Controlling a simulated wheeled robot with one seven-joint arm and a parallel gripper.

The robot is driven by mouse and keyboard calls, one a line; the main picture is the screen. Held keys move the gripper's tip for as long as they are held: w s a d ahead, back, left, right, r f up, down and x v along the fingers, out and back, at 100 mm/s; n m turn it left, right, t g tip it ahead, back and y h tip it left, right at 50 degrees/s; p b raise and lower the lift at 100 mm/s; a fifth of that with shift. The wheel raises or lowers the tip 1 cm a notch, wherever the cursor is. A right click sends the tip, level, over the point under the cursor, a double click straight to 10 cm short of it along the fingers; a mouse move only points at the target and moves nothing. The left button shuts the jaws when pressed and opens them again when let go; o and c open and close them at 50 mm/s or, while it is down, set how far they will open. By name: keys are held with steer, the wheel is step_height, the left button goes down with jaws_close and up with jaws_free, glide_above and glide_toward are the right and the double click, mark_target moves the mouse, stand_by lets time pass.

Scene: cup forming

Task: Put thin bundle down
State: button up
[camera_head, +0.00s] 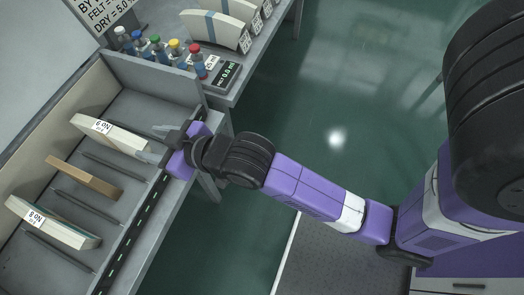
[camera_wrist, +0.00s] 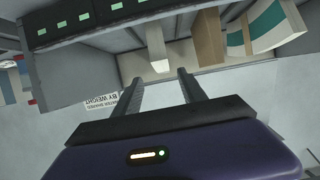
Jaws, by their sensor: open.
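A thin cream bundle with a white label (camera_head: 103,128) stands on edge in the grey slotted rack (camera_head: 115,72), nearest the back of its row. Its narrow pale end also shows in the wrist view (camera_wrist: 158,52), beyond and between my fingertips. My gripper (camera_head: 160,144) is open at the right end of this bundle, with one finger on each side. In the wrist view the two fingers (camera_wrist: 160,84) are spread, with a visible gap between them. I cannot tell whether either finger touches the bundle.
A brown board (camera_head: 84,178) and a thicker labelled bundle with a teal band (camera_head: 52,222) stand in the same rack. Dark dividers separate the slots. Behind are several capped bottles (camera_head: 155,49), a small scale (camera_head: 225,74) and larger curved bundles (camera_head: 215,28). The green floor is open to the right.

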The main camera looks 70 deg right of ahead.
steer(key=s+f, duration=0.4)
steer(key=s, duration=1.2)
steer(key=s+r, duration=0.2)
steer(key=s, duration=0.4)
steer(key=s+r+t, duration=0.1)
steer(key=s+r, duration=0.1)
steer(key=s, duration=0.4)
steer(key=shift+s+a+r, duration=0.15)
steer(key=shift+s+r, duration=0.15)
steer(key=shift+s, duration=0.05)
